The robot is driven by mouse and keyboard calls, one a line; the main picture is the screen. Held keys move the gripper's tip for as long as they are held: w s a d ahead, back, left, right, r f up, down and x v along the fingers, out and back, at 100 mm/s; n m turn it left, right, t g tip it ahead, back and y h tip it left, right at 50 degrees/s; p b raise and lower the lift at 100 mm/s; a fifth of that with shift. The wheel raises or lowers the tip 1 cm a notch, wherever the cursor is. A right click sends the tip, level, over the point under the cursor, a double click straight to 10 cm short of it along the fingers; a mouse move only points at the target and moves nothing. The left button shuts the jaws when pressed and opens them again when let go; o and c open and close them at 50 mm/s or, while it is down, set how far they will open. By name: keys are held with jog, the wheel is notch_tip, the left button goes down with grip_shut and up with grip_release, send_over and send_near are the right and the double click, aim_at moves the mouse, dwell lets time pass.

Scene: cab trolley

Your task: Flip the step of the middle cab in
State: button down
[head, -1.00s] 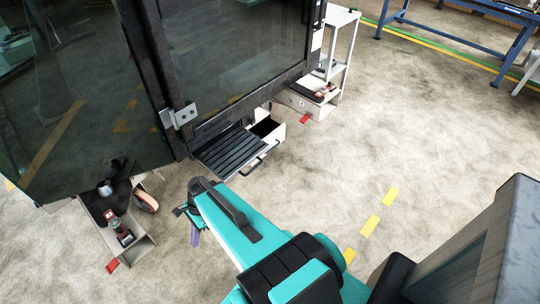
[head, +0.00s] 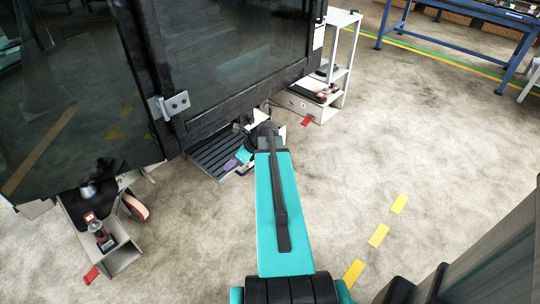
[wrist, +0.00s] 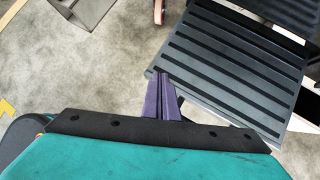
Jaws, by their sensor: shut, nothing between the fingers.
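The dark ribbed step (head: 208,158) juts out below the dark-framed cab (head: 235,55) in the middle of the head view. In the wrist view the step (wrist: 235,62) fills the upper right, with its flat ribbed face towards the camera. My gripper (wrist: 157,78) has its purple fingers shut and empty, with the tips at the step's lower left corner. I cannot tell whether they touch it. In the head view my gripper (head: 229,166) shows at the step's outer edge. My arm hides part of that edge and the area to its right.
Another cab (head: 75,110) with large dark glass stands at the left. A low grey step unit (head: 125,255) with a red tag lies below it.

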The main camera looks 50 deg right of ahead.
jog(key=s+d+r+m+t+h+b, duration=0.1)
jog(key=s+d+m+h+b, duration=0.1)
jog(key=s+d+b, duration=0.2)
jog(key=s+d+m+t+h+b, duration=0.1)
jog(key=s+d+b, duration=0.4)
jog(key=s+d, duration=0.5)
jog(key=d+m+h, duration=0.1)
jog(key=d, duration=0.7)
jog(key=shift+r+b, duration=0.3)
jog(key=shift+r, duration=0.1)
jog(key=shift+w+f, duration=0.1)
jog(key=w+f+b, duration=0.3)
jog(key=w+f, duration=0.4)
jog(key=w, duration=0.4)
jog(key=shift+d, duration=0.3)
jog(key=shift+s, duration=0.1)
